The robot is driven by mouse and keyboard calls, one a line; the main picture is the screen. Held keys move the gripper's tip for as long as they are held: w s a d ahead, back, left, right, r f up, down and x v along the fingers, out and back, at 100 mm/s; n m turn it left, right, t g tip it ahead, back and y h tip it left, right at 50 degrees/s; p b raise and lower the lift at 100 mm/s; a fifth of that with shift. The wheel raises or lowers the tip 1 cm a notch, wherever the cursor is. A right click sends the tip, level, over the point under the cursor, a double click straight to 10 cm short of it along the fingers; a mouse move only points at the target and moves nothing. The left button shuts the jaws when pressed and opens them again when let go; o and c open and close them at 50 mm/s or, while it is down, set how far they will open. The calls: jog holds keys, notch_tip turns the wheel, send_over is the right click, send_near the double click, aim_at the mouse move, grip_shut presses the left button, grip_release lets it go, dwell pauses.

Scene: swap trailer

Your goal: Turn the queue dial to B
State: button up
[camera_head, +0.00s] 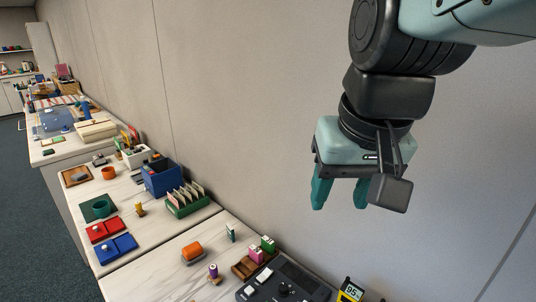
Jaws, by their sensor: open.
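A dark panel (262,290) with a black knob (284,287) and small controls lies at the bottom edge of the head view, partly cut off. The knob may be the queue dial; its letters are too small to read. My gripper (339,203) hangs above and to the right of the panel, fingers pointing down. Its two teal fingers are apart with nothing between them. It is well clear of the panel and touches nothing.
A wooden rack (243,269) with a pink block (257,254) and a green block (268,243) stands beside the panel. A yellow meter (351,290) stands to its right. An orange object (192,250) and a purple-topped peg (213,271) are to the left. A wall runs behind the counter.

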jog(key=w+a+f+g, duration=0.2)
jog(key=w+f+g, duration=0.15)
jog(key=w, duration=0.45)
jog(key=g, duration=0.1)
send_over(284, 286)
jog(key=d, duration=0.2)
notch_tip(284, 286, down, 8)
jog(key=w+a+f+g, duration=0.1)
jog(key=w+f+g, duration=0.1)
jog(key=f, duration=0.7)
jog(key=w+a+f+g, duration=0.1)
jog(key=w+f+g, duration=0.15)
jog(key=f, duration=0.65)
jog(key=shift+t+h, duration=0.3)
jog(key=shift+t, duration=0.1)
jog(key=x, duration=1)
jog(key=shift+s+a+f, duration=0.1)
jog(key=shift+s+f, duration=0.05)
jog(key=shift+f, duration=0.15)
grip_shut()
jog(key=shift+m, duration=0.3)
